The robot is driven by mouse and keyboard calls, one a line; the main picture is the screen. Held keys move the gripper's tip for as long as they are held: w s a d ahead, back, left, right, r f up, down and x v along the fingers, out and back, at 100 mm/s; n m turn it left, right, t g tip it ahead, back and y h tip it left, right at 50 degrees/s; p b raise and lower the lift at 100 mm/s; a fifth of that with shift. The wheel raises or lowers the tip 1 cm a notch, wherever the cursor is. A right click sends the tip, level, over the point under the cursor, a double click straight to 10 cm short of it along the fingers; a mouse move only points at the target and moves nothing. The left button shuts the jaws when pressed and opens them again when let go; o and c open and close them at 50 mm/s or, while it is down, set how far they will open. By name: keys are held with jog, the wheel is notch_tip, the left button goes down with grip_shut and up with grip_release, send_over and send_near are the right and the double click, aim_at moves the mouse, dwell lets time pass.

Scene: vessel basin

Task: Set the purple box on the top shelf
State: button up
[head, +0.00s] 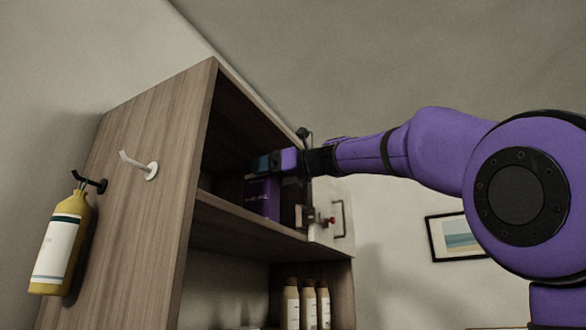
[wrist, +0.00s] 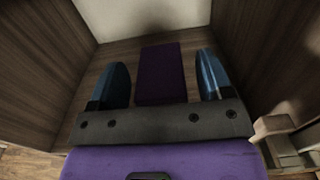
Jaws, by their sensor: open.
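The purple box (head: 262,196) stands upright on the top shelf (head: 235,222) of the wooden shelf unit, inside the upper compartment. In the wrist view the box (wrist: 161,74) lies between the two blue fingers, with a visible gap on each side. My gripper (wrist: 161,80) is open around the box and does not appear to touch it. In the head view my gripper (head: 262,163) reaches into the compartment from the right, at the top of the box. The far finger is partly hidden there.
Several pale bottles (head: 307,305) stand in the lower compartment. A yellow bottle (head: 62,242) hangs from a dark hook on the unit's left side, near a white hook (head: 140,166). A pale panel with a handle (head: 332,214) is at the right edge. A framed picture (head: 457,238) hangs behind.

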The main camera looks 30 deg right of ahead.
jog(key=v, duration=1)
jog(key=shift+s+d, duration=0.2)
jog(key=shift+s, duration=0.1)
jog(key=s+a+f+n+g+h, duration=0.25)
jog(key=f+n, duration=0.35)
jog(key=f, duration=0.7)
jog(key=s+a+f+n+g+h, duration=0.1)
jog(key=s+f+n+g+h, duration=0.35)
jog(key=f, duration=0.75)
jog(key=s+d+f+n+h, duration=0.1)
jog(key=s+f+n, duration=0.3)
jog(key=f+n, duration=0.2)
jog(key=s+d+f+n+g+h, duration=0.1)
jog(key=s+f+n, duration=0.3)
jog(key=f, duration=0.7)
jog(key=s+d+f+n+g+h, duration=0.1)
jog(key=s+f+n, duration=0.3)
jog(key=f+n, duration=0.4)
jog(key=shift+s+d+f+h, duration=0.15)
jog(key=shift+s+f+h, duration=0.15)
jog(key=shift+f, duration=0.35)
